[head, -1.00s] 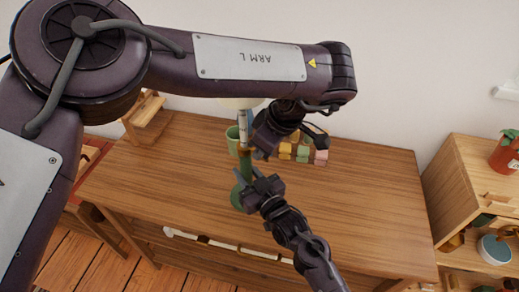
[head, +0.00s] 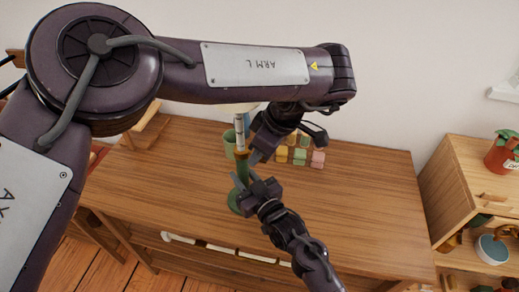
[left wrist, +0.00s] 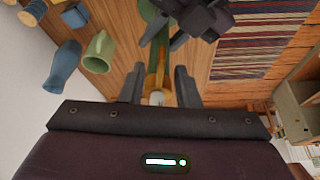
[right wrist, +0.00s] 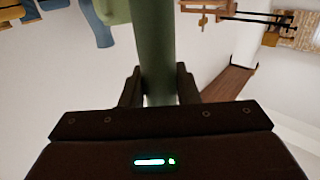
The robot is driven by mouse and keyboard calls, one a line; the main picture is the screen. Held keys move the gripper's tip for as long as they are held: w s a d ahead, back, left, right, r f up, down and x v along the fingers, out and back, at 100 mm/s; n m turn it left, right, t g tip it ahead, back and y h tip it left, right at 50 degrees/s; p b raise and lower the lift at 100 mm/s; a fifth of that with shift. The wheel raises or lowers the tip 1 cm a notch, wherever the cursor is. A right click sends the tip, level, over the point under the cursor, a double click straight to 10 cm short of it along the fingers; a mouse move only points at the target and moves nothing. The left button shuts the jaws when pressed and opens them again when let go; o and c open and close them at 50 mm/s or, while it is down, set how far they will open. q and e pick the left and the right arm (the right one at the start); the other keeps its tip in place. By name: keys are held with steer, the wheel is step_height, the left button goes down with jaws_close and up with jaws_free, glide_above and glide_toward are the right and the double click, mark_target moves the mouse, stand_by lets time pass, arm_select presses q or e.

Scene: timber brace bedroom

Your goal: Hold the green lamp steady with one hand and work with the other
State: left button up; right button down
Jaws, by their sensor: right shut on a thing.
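The green lamp stands on the wooden dresser in the head view, its round base (head: 236,203) on the top and its shade (head: 238,108) partly hidden by my left arm. My right gripper (head: 243,180) is shut on the lamp's green stem, which also fills the middle of the right wrist view (right wrist: 155,50). My left gripper (head: 254,154) is higher up beside the lamp. In the left wrist view its fingers (left wrist: 158,88) are open, apart on either side of the lamp's orange-brown collar (left wrist: 159,65) and white upper part (left wrist: 156,98).
A green mug (head: 229,142) stands behind the lamp; a blue vase (left wrist: 63,70) is near it. Several coloured blocks (head: 300,157) lie right of my left gripper. A shelf unit with a potted plant (head: 503,152) stands at the right. The dresser's right half is clear.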

stand_by(0.5)
arm_select(q)
steer(key=s+r+m+t+h, duration=0.1)
steer(key=s+r+m, duration=0.2)
steer(key=r, duration=0.3)
steer(key=s+r+m+h, duration=0.1)
steer(key=s+r+m, duration=0.2)
steer(key=r, duration=0.2)
steer(key=s+d+f+n+g+h, duration=0.3)
steer(key=s+d+f+n, duration=0.1)
steer(key=s+d+f, duration=0.5)
steer(key=s+d+n+g+h, duration=0.4)
steer(key=s+d+n, duration=0.2)
steer(key=s, duration=0.5)
steer(key=shift+d+r+g+h, duration=0.25)
steer(key=shift+d+g+h, duration=0.15)
steer(key=shift+d, duration=0.4)
steer(key=shift+c, duration=0.3)
